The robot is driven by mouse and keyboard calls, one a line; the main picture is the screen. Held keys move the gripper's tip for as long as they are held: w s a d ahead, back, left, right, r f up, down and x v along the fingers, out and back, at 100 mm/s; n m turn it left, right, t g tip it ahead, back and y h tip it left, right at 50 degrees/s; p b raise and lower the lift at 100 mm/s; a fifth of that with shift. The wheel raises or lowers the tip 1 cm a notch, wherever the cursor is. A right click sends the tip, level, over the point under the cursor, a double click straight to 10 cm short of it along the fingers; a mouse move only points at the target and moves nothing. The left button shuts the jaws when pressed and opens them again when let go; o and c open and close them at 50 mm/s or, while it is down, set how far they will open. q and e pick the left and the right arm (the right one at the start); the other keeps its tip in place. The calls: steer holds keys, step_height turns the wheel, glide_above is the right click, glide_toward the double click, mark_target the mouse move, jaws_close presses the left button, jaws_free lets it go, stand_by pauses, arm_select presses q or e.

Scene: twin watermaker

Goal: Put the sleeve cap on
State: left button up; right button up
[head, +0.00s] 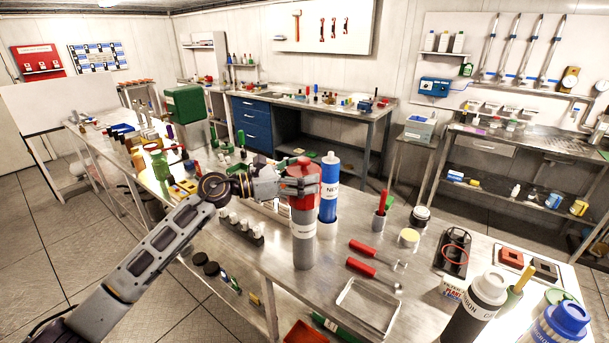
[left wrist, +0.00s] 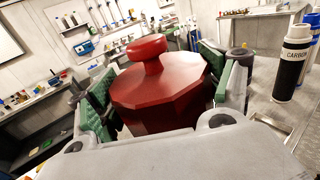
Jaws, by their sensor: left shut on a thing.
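My left gripper (head: 300,182) comes in from the left and is shut on the red sleeve cap (head: 303,166). In the left wrist view the cap (left wrist: 160,90) is a wide faceted red piece with a round knob on top, between the green finger pads. In the head view the cap is directly above the upright grey sleeve (head: 303,250), which stands on the steel bench. The fingers hide part of the cap, and I cannot tell whether it is fully seated or only touching. My right gripper is not in view.
A blue cartridge (head: 329,192) stands close behind the sleeve on the right. Two red-handled tools (head: 372,272) and a shallow metal tray (head: 368,305) lie to the right. A dark carbon cartridge (head: 474,308) stands at front right. Small dark-based pieces (head: 240,228) stand to the left.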

arm_select(q)
steer(key=shift+f+b, duration=0.3)
steer(key=shift+f, duration=0.1)
steer(key=o, duration=1)
steer(key=v, duration=1.2)
steer(key=shift+r, duration=0.1)
stand_by(0.6)
